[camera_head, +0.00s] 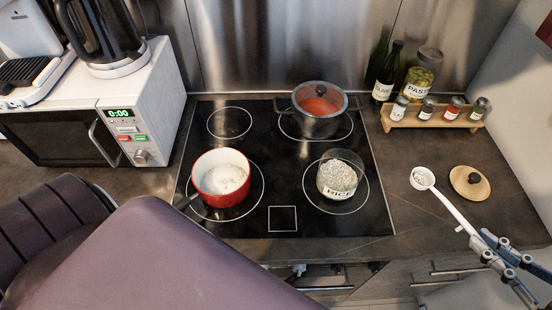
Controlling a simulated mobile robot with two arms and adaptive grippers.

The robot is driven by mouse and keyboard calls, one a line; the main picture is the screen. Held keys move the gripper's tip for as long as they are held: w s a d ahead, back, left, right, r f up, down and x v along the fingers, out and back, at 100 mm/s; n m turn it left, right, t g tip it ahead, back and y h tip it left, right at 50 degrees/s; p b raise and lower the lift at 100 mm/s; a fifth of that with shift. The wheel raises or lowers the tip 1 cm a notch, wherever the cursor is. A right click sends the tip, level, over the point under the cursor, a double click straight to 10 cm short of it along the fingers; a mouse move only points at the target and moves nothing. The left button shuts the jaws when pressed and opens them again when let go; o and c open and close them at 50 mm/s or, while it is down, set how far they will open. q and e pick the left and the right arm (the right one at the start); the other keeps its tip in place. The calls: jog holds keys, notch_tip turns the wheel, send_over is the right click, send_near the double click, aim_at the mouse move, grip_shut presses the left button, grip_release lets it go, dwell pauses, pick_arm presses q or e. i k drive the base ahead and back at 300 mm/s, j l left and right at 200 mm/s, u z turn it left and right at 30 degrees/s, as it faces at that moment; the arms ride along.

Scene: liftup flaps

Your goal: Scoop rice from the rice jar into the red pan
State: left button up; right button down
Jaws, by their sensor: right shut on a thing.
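The red pan (202,165) stands on the front left burner, its dark handle toward the lower left. Inside it is something white with a small pale beige patch. The glass rice jar (339,192), labelled RICE, stands open on the front right burner and holds pale grains. My right gripper (486,245) is at the lower right, shut on the handle of a white scoop (450,208). The scoop's bowl is over the counter, right of the jar; whether it holds grains is hard to tell. My left gripper is out of view.
A steel pot (318,127) with a glass lid and red contents stands on the back right burner. A wooden lid (480,188) lies on the right counter. Behind are a spice rack (430,122), a pasta jar (420,78) and a bottle (384,88). A microwave (65,140) stands left.

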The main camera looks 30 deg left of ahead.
aim_at(332, 191)
jog(key=k+l+u, duration=0.1)
jog(key=k+u, duration=0.5)
jog(key=u, duration=0.15)
jog(key=k+u, duration=0.35)
jog(key=i+j, duration=0.05)
